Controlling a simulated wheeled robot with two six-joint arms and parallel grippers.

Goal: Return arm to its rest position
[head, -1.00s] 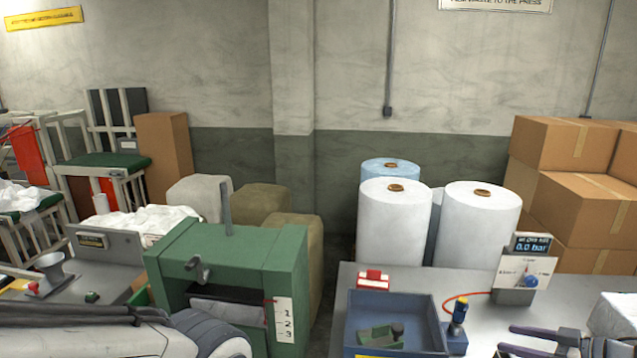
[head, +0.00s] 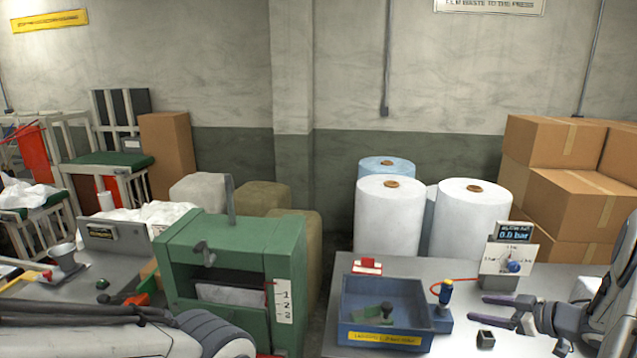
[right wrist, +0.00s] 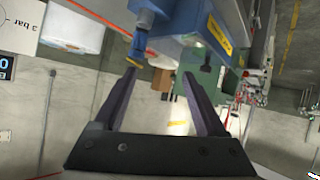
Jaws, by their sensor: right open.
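My right gripper (head: 484,308) is over the right part of the grey worktable (head: 440,268), its two dark fingers spread and pointing left. Nothing is between them. Its fingers also show in the right wrist view (right wrist: 158,73), apart, with the blue tray (right wrist: 175,48) beyond them. My right arm comes in from the right edge. My left arm lies across the bottom left in the head view, and its gripper is out of view.
A blue tray (head: 345,312) with a green item (head: 372,313) and a blue-topped tool (head: 446,292) are left of the gripper. A gauge (head: 507,258) stands behind it, a small dark block (head: 486,339) in front. A green press (head: 240,250) stands left.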

